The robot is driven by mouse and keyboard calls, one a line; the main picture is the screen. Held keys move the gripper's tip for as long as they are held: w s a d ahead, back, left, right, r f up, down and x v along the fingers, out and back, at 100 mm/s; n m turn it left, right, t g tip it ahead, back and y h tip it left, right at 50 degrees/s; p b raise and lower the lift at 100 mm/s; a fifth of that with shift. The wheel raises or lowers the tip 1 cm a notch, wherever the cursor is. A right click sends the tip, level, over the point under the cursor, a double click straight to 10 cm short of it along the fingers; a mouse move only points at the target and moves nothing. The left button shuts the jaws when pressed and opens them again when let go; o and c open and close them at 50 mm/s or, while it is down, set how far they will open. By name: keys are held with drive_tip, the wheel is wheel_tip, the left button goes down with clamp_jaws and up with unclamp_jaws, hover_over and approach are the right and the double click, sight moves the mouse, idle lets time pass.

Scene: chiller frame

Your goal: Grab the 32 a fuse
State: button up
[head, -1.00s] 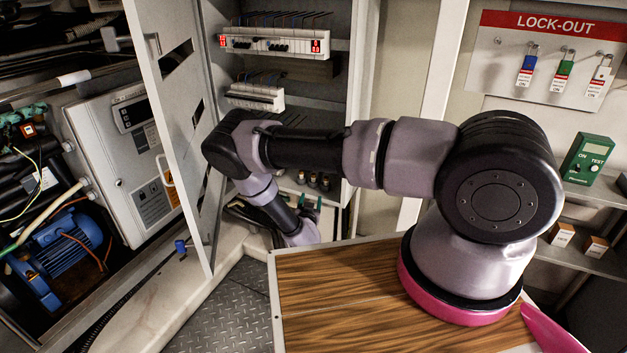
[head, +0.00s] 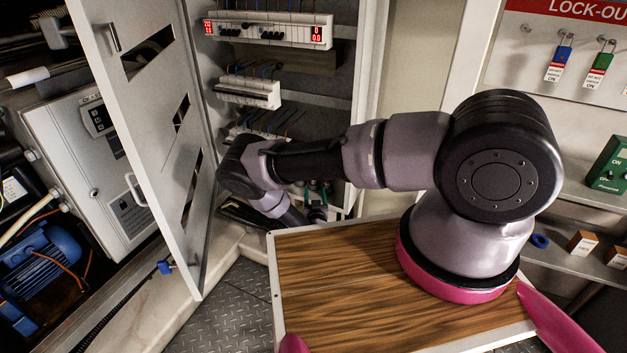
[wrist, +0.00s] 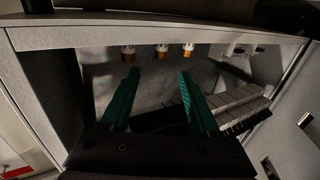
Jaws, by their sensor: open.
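My gripper (wrist: 159,73) has two green fingers spread apart with nothing between them. In the wrist view, three small fuse-like cylinders with white and orange-brown parts stand in a row beyond the fingertips: a left one (wrist: 127,53), a middle one (wrist: 161,51) and a right one (wrist: 188,50). The fingers are apart from them, with the middle one roughly in line with the gap. No rating is readable, so I cannot tell which is 32 A. In the head view, my gripper (head: 318,190) is low in the open cabinet, partly hidden by my arm.
The cabinet door (head: 150,120) stands open left of my arm. Breaker rows (head: 270,30) sit above the gripper. A pale ribbed block (wrist: 235,105) lies right of the fingers. Two small white-and-brown boxes (head: 582,243) (head: 615,257) stand on the right shelf.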

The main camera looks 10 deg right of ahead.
drive_tip(key=w, duration=0.5)
drive_tip(key=w+d, duration=0.1)
drive_tip(key=w, duration=0.2)
drive_tip(key=shift+w+r, duration=0.1)
drive_tip(key=shift+d, duration=0.1)
clamp_jaws()
